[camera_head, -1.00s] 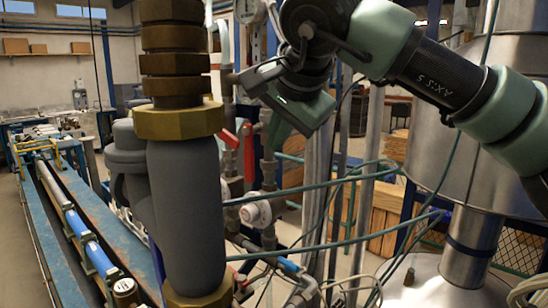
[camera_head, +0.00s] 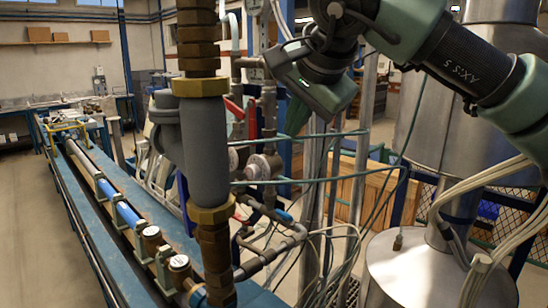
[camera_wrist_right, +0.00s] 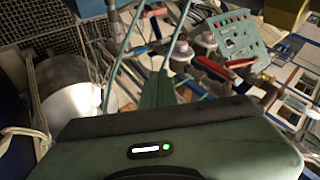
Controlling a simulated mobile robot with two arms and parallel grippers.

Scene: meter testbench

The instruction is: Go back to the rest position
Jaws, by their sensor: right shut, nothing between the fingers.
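My right arm comes in from the upper right in the head view. My right gripper (camera_head: 297,118) is raised in front of the pipework, with its green fingers pointing down. In the right wrist view its green fingers (camera_wrist_right: 157,89) are together, with nothing between them. My left gripper is not in view.
A thick vertical pipe with a grey meter body (camera_head: 206,150) and brass fittings stands close in front, left of the gripper. A long blue bench (camera_head: 100,205) runs along the left. Metal tanks (camera_head: 425,270) and cables stand at the right. Open floor (camera_head: 30,235) shows at far left.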

